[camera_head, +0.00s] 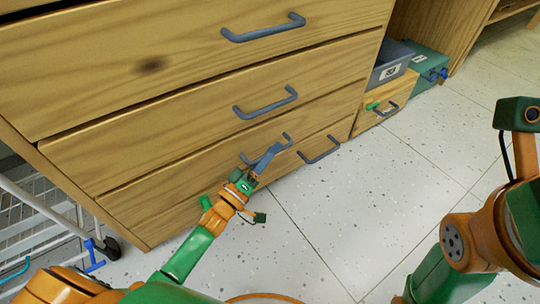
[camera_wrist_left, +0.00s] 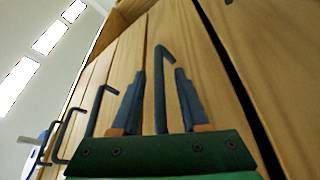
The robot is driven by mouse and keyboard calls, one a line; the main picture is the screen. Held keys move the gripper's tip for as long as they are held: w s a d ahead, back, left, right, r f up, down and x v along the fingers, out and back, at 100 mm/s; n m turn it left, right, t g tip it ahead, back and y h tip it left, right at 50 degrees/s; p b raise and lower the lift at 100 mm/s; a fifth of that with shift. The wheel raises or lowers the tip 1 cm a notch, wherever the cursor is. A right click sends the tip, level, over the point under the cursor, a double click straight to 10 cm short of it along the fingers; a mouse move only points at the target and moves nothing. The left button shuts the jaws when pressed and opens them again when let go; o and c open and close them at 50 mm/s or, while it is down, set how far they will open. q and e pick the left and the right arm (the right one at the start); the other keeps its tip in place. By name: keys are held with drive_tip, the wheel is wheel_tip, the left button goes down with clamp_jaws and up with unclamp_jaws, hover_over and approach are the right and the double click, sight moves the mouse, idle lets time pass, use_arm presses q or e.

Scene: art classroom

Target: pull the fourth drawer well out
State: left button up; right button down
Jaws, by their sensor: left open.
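The wooden chest of drawers (camera_head: 180,75) fills the upper left of the head view, with blue-grey bar handles. My left gripper (camera_head: 266,157) is at the handle (camera_head: 287,138) just above the lowest visible one, and partly hides it. This handle also shows in the left wrist view (camera_wrist_left: 160,85), between the two open fingers (camera_wrist_left: 158,105), with a gap visible on each side. Its drawer front (camera_head: 170,190) looks about flush with its neighbours. Several other handles show to the left in the wrist view. My right arm shows at the right; its gripper's fingers are out of view.
The lowest handle (camera_head: 319,150) is close to the right of my left gripper. A grey bin (camera_head: 390,63), a small wooden drawer box (camera_head: 385,100) and a green case (camera_head: 430,62) stand beyond the chest. A wire trolley (camera_head: 35,215) is at the left. The speckled floor ahead is clear.

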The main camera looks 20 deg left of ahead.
use_arm(q)
clamp_jaws()
idle(1.4)
